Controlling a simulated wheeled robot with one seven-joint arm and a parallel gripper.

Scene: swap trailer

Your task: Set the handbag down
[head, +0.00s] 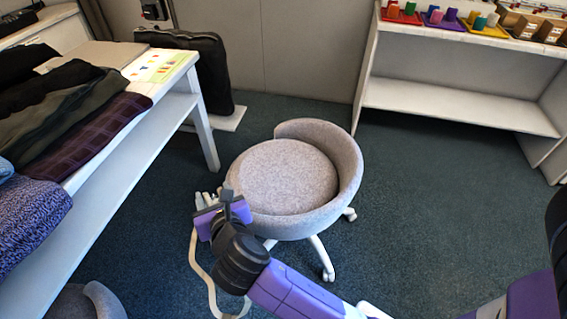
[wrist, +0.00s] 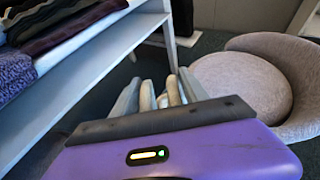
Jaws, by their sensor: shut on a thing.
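My gripper (head: 207,200) is shut on a pale beige strap (head: 192,252), which I take to be the handbag's handle. The strap hangs down from the fingers in a loop, left of my wrist. The bag's body does not show; it is hidden by my arm or below the picture. In the wrist view, my gripper (wrist: 156,95) has two beige strap ends (wrist: 146,97) between its grey fingers. In the head view, the gripper appears at the front left edge of the grey round chair (head: 285,175), whose seat is empty.
A white table (head: 130,120) with folded clothes (head: 75,125) stands at the left. A black bag (head: 190,65) stands behind it. A white shelf (head: 455,105) with coloured trays is at back right. Another grey seat (head: 75,303) shows at bottom left. Carpet (head: 425,200) is clear at right.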

